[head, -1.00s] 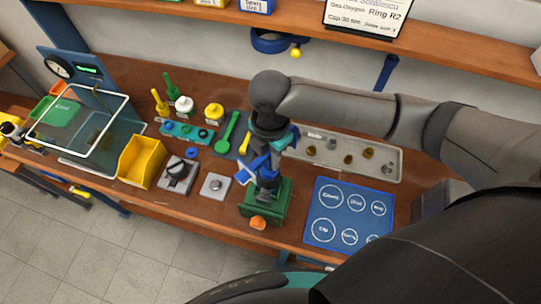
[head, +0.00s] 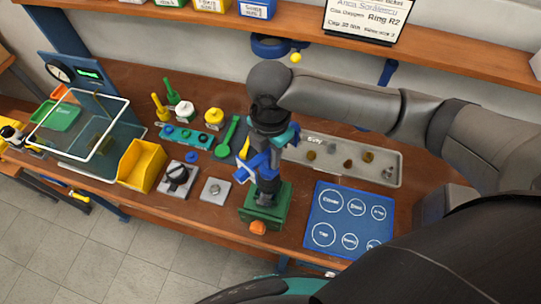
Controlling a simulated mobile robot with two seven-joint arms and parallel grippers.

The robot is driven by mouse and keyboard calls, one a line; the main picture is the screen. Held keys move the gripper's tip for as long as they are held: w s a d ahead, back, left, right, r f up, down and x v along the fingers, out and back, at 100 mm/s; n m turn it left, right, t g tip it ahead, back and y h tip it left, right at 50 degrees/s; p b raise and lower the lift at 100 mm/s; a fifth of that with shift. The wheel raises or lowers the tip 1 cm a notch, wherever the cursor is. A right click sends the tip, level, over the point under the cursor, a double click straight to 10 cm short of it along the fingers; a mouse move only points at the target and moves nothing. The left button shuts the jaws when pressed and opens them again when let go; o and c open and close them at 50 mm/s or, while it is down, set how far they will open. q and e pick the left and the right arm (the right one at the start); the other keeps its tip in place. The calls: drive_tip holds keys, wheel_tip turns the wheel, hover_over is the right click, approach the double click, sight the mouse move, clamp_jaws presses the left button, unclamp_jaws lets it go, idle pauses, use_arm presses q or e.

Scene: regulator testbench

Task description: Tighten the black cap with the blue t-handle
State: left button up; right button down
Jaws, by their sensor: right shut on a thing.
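My right gripper (head: 268,152) points down over the green fixture (head: 262,216) near the table's front edge. It is shut on the blue t-handle (head: 260,163), whose blue parts show below and left of the wrist. A dark part (head: 267,188), seemingly the black cap on its body, stands in the green fixture under the handle. The gripper and handle hide most of it, so I cannot tell how the handle sits on the cap. My left gripper is not in view.
An orange knob (head: 258,228) is at the fixture's front. A blue mat (head: 318,245) with white circles lies to the right, a grey tray (head: 390,180) behind it. A yellow bin (head: 142,165), a green tool (head: 228,137) and small blocks stand to the left.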

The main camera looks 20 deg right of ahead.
drive_tip(key=shift+r, duration=0.15)
drive_tip(key=shift+r, duration=2.5)
